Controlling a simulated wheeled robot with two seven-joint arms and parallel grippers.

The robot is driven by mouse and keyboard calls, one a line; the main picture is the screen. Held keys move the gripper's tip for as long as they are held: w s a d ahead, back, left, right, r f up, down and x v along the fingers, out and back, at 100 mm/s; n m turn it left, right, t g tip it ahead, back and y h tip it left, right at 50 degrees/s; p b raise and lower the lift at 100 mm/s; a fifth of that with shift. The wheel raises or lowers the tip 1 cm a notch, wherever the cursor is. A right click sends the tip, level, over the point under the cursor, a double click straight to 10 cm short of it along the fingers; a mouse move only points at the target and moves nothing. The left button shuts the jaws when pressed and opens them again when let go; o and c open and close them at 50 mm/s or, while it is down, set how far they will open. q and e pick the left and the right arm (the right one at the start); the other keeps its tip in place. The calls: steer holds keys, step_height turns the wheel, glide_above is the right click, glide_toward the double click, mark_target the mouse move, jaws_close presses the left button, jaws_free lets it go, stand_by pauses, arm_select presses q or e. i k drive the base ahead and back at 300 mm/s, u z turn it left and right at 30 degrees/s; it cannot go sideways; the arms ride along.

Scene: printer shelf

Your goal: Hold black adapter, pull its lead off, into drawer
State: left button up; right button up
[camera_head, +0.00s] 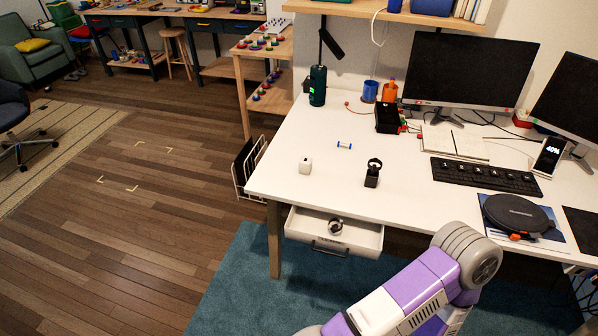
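A small black block (371,180) with a dark loop (375,163) rising from its top stands near the front of the white desk. It may be the black adapter with its lead, but it is too small to be sure. The drawer (364,239) under the desk front is pulled open. A small dark and grey looped item (335,226) lies inside it. Neither gripper shows. A purple and white arm of mine comes in at the bottom right, with its grey joint in front of the desk edge.
A white cube-like plug (305,165) and a small blue-and-white cylinder (344,145) are on the desk (275,170). Behind are a black box (387,117) and a dark green cylinder (318,85). A keyboard (485,176) and round black device (517,213) are on the right.

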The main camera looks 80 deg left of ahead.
mark_target(371, 181)
steer(key=u, duration=2.05)
